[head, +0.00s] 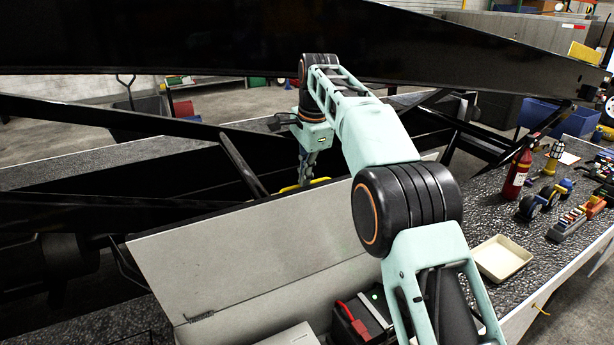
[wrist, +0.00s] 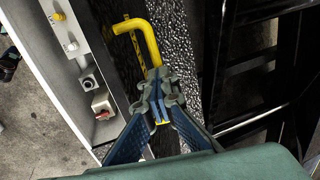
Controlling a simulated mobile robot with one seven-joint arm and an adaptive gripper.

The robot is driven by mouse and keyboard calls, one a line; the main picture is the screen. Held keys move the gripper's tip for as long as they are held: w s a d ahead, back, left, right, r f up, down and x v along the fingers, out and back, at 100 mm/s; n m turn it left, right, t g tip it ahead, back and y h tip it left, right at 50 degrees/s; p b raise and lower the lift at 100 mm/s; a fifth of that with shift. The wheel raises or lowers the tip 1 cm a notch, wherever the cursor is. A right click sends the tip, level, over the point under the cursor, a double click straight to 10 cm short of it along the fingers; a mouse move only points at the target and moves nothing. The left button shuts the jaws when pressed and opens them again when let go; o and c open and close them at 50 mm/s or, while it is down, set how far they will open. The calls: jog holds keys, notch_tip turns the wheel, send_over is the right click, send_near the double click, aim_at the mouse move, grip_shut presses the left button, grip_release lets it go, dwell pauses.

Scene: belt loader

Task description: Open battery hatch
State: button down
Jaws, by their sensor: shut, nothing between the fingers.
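The battery hatch (head: 235,235) is a long, light grey panel standing raised and tilted in the head view. In front of its lower edge, a dark battery (head: 365,315) with a red clamp shows in the open bay. My gripper (head: 306,180) is beyond the panel's upper edge, pointing down, its tips partly hidden. In the wrist view my gripper (wrist: 160,92) is shut and empty. Its fingertips overlap the lower end of a bent yellow bar (wrist: 150,42); I cannot tell if they touch. Some yellow (head: 320,183) shows beside the gripper in the head view.
Black beams (head: 200,35) run above and behind my arm. A fire extinguisher (head: 516,172), a cream tray (head: 500,258) and several small items stand on the dark textured deck at right. The wrist view shows a pale panel with a red switch (wrist: 102,104) at left.

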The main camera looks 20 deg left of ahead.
jog(key=c, duration=2.7)
grip_release()
jog(key=shift+s+f, duration=0.15)
jog(key=shift+f, duration=0.45)
jog(key=shift+s+f, duration=0.15)
jog(key=shift+f, duration=0.45)
jog(key=o, duration=0.7)
jog(key=shift+w+a+f, duration=0.1)
jog(key=shift+a, duration=0.05)
jog(key=shift+c, duration=0.2)
jog(key=w+v, duration=0.1)
jog(key=v, duration=0.8)
jog(key=shift+s, duration=0.25)
jog(key=shift+r, duration=0.2)
